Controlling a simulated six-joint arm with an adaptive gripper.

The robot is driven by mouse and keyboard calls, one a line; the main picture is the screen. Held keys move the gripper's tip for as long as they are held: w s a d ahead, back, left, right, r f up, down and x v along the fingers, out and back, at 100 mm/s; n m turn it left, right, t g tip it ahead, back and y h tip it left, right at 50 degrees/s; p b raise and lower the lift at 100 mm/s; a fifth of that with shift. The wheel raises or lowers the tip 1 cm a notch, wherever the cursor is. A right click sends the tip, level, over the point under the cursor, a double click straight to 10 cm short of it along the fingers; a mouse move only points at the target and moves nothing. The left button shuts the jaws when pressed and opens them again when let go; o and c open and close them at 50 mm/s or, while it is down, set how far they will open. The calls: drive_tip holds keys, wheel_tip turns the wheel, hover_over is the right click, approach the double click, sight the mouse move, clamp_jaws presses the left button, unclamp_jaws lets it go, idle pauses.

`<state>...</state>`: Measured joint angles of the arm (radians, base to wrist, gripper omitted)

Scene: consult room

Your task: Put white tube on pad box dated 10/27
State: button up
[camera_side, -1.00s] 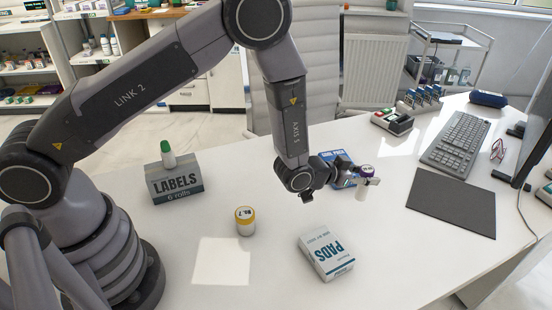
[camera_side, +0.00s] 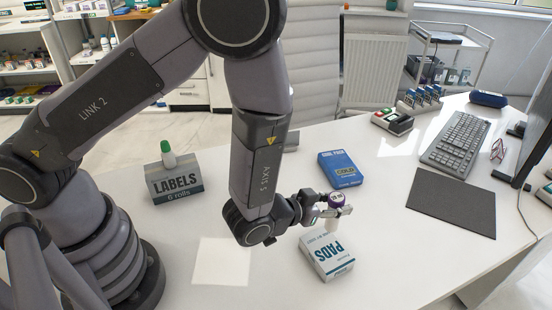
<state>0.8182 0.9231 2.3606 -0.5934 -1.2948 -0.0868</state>
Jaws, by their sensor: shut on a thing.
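My gripper (camera_side: 338,211) is shut on a white tube with a purple cap (camera_side: 337,199) and holds it upright. The white and teal PADS box (camera_side: 328,258) lies on the desk. In the picture, the tube's lower end overlaps the box's far edge. I cannot tell whether they touch or how high the tube is above the box. The small print on the box is too small to read, so no date is legible.
A blue cold pack box (camera_side: 341,169) lies behind my gripper. A LABELS box (camera_side: 175,183) with a green-capped white bottle (camera_side: 168,155) on it stands at left. A keyboard (camera_side: 455,142) and dark mat (camera_side: 451,202) are at right. The front right desk is clear.

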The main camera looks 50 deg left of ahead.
sight(326, 228)
wheel_tip(326, 228, down, 6)
drive_tip(key=shift+f, duration=0.25)
drive_tip(key=shift+f, duration=0.15)
drive_tip(key=o, duration=1)
